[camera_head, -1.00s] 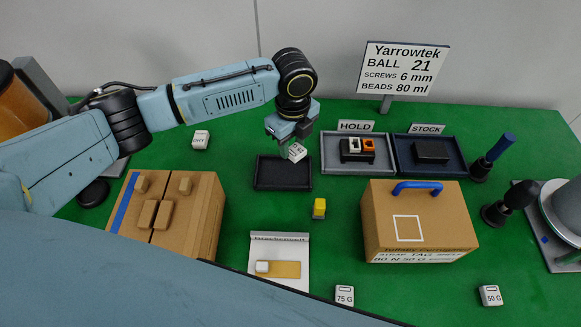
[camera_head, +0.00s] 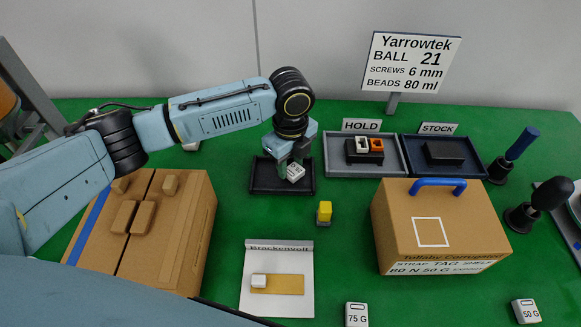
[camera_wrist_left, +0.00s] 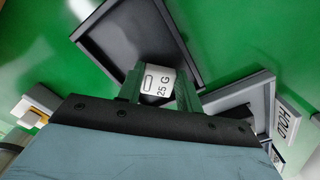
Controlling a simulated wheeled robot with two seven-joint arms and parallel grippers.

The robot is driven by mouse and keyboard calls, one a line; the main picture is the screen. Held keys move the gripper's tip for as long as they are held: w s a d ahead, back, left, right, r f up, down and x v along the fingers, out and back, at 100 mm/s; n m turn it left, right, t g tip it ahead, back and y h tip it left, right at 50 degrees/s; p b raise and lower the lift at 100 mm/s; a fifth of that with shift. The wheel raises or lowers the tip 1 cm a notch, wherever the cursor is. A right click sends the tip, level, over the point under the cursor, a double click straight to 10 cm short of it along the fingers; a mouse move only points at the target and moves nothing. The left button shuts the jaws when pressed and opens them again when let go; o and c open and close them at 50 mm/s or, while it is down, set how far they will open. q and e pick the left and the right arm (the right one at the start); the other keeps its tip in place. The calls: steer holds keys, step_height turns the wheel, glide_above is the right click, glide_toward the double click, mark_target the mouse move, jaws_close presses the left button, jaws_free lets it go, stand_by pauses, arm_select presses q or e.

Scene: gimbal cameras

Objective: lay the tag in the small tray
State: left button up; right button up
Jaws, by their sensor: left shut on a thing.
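A white tag marked 25 G (camera_head: 295,174) is between the fingers of my left gripper (camera_head: 291,169). In the left wrist view the tag (camera_wrist_left: 157,82) is gripped between the two green-tinted fingers (camera_wrist_left: 160,88). In the wrist view the tray (camera_wrist_left: 160,20) extends beyond the fingertips. The tag appears over the tray's right part; I cannot tell whether it touches the tray floor. My right gripper is not in view.
The HOLD tray (camera_head: 335,172) and STOCK tray (camera_head: 470,170) stand right of the small tray. A yellow-topped block (camera_head: 324,211), a cardboard box with a blue handle (camera_head: 400,245) and a 75 G tag (camera_head: 356,314) are nearer. Another carton (camera_head: 185,240) is at left.

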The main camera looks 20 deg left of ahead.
arm_select(q)
steer(key=shift+d, duration=0.1)
steer(key=shift+f, duration=0.15)
steer(key=shift+f, duration=0.15)
steer(key=o, duration=0.7)
steer(key=shift+o, duration=0.2)
